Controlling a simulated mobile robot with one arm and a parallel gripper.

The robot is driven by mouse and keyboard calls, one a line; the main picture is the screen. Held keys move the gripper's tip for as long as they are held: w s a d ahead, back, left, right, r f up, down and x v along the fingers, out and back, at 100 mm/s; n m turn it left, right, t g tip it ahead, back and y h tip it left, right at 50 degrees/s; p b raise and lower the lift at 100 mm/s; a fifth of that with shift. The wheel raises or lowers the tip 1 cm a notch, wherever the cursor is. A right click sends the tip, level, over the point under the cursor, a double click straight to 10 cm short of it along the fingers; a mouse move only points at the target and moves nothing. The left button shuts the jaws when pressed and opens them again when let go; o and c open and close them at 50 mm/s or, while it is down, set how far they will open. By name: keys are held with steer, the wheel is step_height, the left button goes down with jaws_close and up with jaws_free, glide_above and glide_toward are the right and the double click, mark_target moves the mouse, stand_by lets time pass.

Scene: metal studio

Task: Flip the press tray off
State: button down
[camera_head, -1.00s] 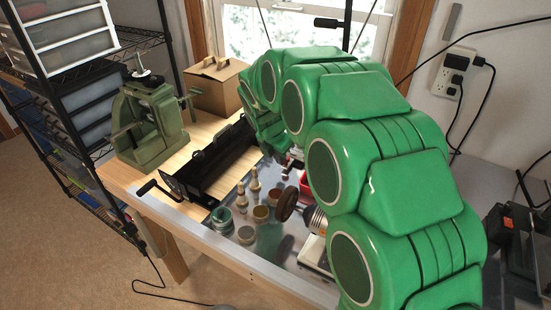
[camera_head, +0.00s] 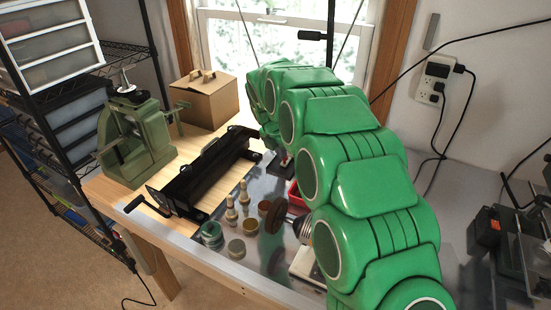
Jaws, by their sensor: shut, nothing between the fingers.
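A green press (camera_head: 137,140) stands upright on the wooden bench at the left, with a dark knob on top. I cannot make out which of its parts is the tray, or whether that is on or off. Beside it, to the right, lies a long black machine (camera_head: 205,170) with a crank handle (camera_head: 132,204) at its near end. My green arm curves from the lower right up over the bench, its far end bending down to the right of the black machine. My gripper is hidden behind the arm links. The arm is clear of the green press in the picture.
A cardboard box (camera_head: 204,100) stands behind the press, by the window. A wire shelf with drawers (camera_head: 52,45) borders the left. A wall outlet (camera_head: 432,90) has cables hanging.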

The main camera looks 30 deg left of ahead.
steer(key=shift+w+d+f, duration=0.15)
steer(key=shift+w+f, duration=0.2)
steer(key=shift+w, duration=0.4)
steer(key=shift+s, duration=0.25)
steer(key=shift+s+r, duration=0.2)
steer(key=shift+s, duration=0.4)
steer(key=shift+s+a+r, duration=0.2)
steer(key=shift+s, duration=0.4)
steer(key=shift+s+a+r, duration=0.15)
steer(key=shift+s, duration=0.4)
steer(key=v, duration=1)
steer(key=shift+r, duration=0.15)
steer(key=shift+w, duration=0.15)
